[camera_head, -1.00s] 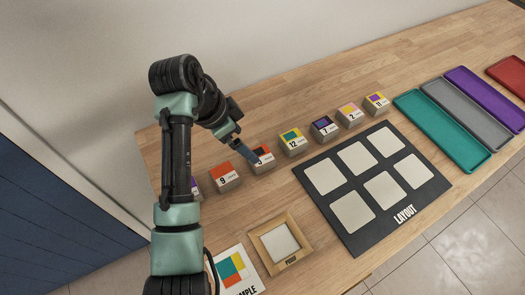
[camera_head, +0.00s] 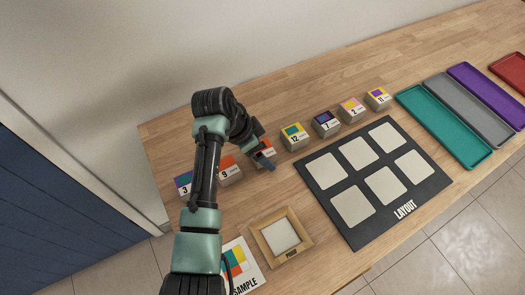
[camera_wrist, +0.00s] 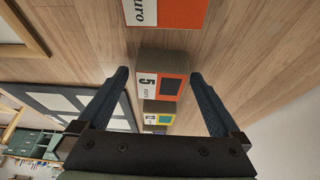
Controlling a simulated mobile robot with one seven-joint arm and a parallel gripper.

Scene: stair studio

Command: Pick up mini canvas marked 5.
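The mini canvas marked 5 (camera_wrist: 163,85) is a small block with an orange and dark top and a white label. In the wrist view it lies between the two spread fingers of my gripper (camera_wrist: 160,85), with gaps on both sides. In the head view my gripper (camera_head: 262,160) is over this canvas (camera_head: 268,146) and hides most of it. The gripper is open and empty. I cannot tell its exact height above the block.
In the same row stand canvas 9 (camera_head: 229,169) on the left and canvas 12 (camera_head: 294,136) on the right, both close. Canvases 7, 2 and 11 follow. The black layout board (camera_head: 340,233), wooden frame (camera_head: 262,247) and sample card (camera_head: 237,267) lie in front.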

